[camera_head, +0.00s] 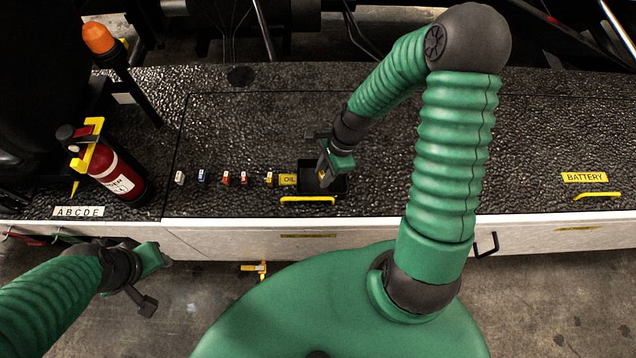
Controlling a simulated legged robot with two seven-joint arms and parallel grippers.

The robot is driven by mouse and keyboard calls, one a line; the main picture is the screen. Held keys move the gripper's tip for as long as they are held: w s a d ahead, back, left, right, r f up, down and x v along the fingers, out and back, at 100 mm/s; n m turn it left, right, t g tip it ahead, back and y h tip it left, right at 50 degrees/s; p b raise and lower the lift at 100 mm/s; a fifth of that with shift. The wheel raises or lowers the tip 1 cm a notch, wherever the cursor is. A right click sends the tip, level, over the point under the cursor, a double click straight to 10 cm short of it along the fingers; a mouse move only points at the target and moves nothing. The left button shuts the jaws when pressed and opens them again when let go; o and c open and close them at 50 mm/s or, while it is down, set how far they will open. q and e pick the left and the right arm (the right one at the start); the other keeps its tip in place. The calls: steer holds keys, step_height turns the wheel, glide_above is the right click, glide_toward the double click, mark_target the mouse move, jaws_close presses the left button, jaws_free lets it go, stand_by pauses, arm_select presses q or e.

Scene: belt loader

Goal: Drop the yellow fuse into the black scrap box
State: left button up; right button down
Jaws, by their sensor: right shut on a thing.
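The black scrap box (340,186) sits near the front edge of the dark textured deck, just right of the yellow OIL label. My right gripper (324,172) reaches down over the box from above. It is shut on a small yellow fuse (322,175), which shows between its fingertips within the box's outline. I cannot tell how far the fuse is above the box floor. Another small yellow fuse (269,178) stands in the row left of the OIL label. My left gripper (157,280) is off the front edge at lower left, with its fingers apart and nothing seen between them.
White (179,177), blue (202,175) and two red fuses (227,178) stand in the row on the deck. A red extinguisher (118,176) and an orange beacon (97,37) are at left. Yellow handles (307,199) line the front edge.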

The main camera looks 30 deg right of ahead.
steer(key=shift+s+r, duration=0.25)
steer(key=c, duration=1.4)
jaws_free()
steer(key=shift+d, duration=0.15)
steer(key=o, duration=0.4)
steer(key=shift+d+f, duration=0.15)
steer(key=shift+c, duration=0.2)
arm_select(q)
steer(key=shift+s+d+r, duration=0.15)
steer(key=shift+d+r, duration=0.05)
steer(key=shift+d, duration=0.05)
arm_select(e)
steer(key=shift+w, duration=0.1)
steer(key=shift+r, duration=0.45)
arm_select(q)
steer(key=shift+s+a+r+p, duration=0.1)
steer(key=shift+r+p, duration=0.5)
steer(key=shift+p, duration=0.1)
arm_select(e)
steer(key=w+v, duration=0.1)
steer(key=v, duration=1.4)
steer(key=shift+s+d+r, duration=0.15)
steer(key=shift+s+r, duration=0.25)
steer(key=shift+s, duration=0.05)
